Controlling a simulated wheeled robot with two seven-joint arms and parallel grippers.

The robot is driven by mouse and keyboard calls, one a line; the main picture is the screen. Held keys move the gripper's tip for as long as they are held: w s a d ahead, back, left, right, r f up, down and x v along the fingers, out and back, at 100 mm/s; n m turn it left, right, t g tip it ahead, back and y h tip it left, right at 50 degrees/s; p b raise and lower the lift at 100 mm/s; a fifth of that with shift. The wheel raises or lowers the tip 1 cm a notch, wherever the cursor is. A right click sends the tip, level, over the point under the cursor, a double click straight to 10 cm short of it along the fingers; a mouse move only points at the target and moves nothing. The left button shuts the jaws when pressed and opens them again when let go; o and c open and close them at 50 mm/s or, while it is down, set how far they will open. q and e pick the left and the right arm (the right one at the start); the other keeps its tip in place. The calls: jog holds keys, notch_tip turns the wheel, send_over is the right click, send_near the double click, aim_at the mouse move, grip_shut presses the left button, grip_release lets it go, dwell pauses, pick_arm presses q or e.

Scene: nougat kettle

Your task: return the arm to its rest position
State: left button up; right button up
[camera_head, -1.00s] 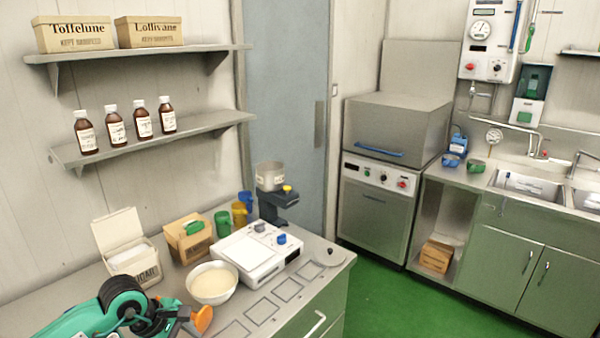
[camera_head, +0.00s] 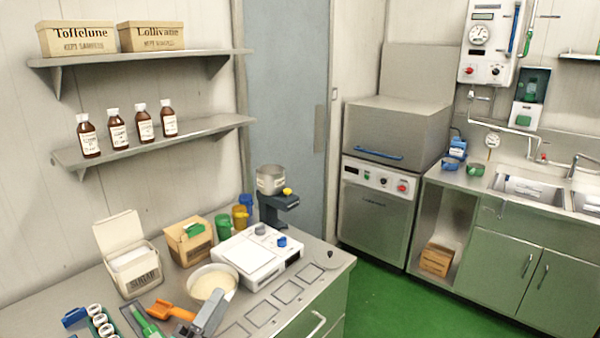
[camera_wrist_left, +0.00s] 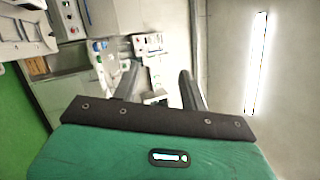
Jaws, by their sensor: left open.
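My left gripper (camera_wrist_left: 160,85) is open in the left wrist view, its two dark fingers apart with nothing held between them. In the head view only a grey part of my left gripper (camera_head: 210,314) shows at the bottom edge, in front of the cream-filled bowl (camera_head: 212,283); the arm behind it is out of the picture. The wrist view looks past the fingers toward the room's far equipment and a bright ceiling lamp (camera_wrist_left: 256,64). My right gripper is in neither view.
An orange scoop (camera_head: 170,310) and a tray with a green-handled tool (camera_head: 145,322) lie on the counter's front left. A sugar box (camera_head: 132,262), carton (camera_head: 188,240) and white scale (camera_head: 258,257) stand behind. Marked squares (camera_head: 262,311) at the right are clear.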

pick_arm(q)
jog(key=s+a+f+n+g+y, duration=0.4)
jog(key=a+f+n+y, duration=0.15)
jog(key=f+n, duration=0.3)
jog(key=s+a+f+n+g+y, duration=0.4)
jog(key=f+n+y, duration=0.2)
jog(key=f+n, duration=0.3)
jog(key=s+d+f+n+g+h, duration=0.1)
jog(key=s+f+n+g, duration=0.25)
jog(key=s, duration=0.45)
jog(key=s+d+f+n+g+h, duration=0.1)
jog(key=s+f+n+g+h, duration=0.1)
jog(key=s+f+g, duration=0.45)
notch_tip(320, 180, down, 30)
jog(key=s, duration=0.3)
jog(key=s+a+f, duration=0.1)
jog(key=s+f, duration=0.8)
jog(key=s+a+f+g, duration=0.1)
jog(key=s+a+f, duration=0.1)
jog(key=s+f, duration=0.7)
jog(key=shift+s+a+f+y, duration=0.25)
jog(key=shift+s+f+y, duration=0.1)
jog(key=shift+f, duration=0.45)
